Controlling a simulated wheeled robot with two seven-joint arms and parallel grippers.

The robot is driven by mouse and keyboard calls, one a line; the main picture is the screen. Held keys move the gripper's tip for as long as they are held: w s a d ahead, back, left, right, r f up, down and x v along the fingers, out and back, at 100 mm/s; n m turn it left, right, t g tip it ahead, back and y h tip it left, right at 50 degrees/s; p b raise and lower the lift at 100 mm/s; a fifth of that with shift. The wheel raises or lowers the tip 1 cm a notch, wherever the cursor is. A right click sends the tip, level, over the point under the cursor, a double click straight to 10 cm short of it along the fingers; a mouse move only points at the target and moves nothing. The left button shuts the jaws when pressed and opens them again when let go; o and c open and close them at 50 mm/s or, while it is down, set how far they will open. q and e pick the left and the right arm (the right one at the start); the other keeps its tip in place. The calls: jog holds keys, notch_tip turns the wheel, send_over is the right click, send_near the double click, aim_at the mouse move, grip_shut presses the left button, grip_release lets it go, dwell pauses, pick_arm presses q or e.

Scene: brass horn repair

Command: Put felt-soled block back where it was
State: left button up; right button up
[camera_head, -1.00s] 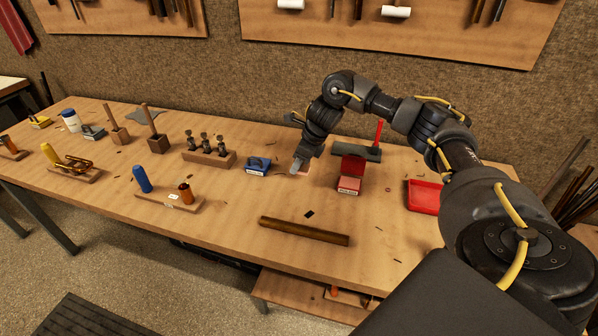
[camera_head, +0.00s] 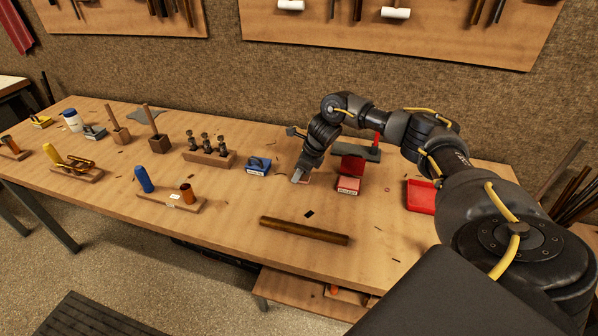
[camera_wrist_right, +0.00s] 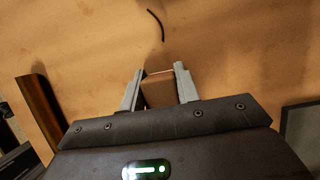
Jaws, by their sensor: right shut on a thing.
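My right gripper (camera_head: 299,177) is low over the bench, between the blue box and the red box. In the right wrist view my right gripper (camera_wrist_right: 162,75) is shut on a brown block, the felt-soled block (camera_wrist_right: 158,93), with a finger on each side. A thin pale reddish edge shows at its far end. In the head view the block is mostly hidden by the fingers. I cannot tell whether it touches the bench top. My left gripper is not in view.
A blue box (camera_head: 258,166) stands left of the gripper, a small red box (camera_head: 348,185) right of it. A dark wooden bar (camera_head: 303,231) lies in front. A red tray (camera_head: 422,197) is farther right. Bare bench (camera_head: 250,200) lies between the gripper and the bar.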

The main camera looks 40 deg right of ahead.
jog(key=o, duration=0.9)
jog(key=shift+f, duration=0.15)
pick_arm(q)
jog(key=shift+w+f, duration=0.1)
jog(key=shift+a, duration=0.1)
pick_arm(e)
jog(key=shift+r, duration=0.3)
jog(key=shift+d+r, duration=0.1)
jog(key=shift+r, duration=0.15)
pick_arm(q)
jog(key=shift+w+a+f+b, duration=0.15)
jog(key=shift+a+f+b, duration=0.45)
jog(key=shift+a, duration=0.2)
pick_arm(e)
jog(key=v, duration=1.1)
jog(key=shift+s+r, duration=0.15)
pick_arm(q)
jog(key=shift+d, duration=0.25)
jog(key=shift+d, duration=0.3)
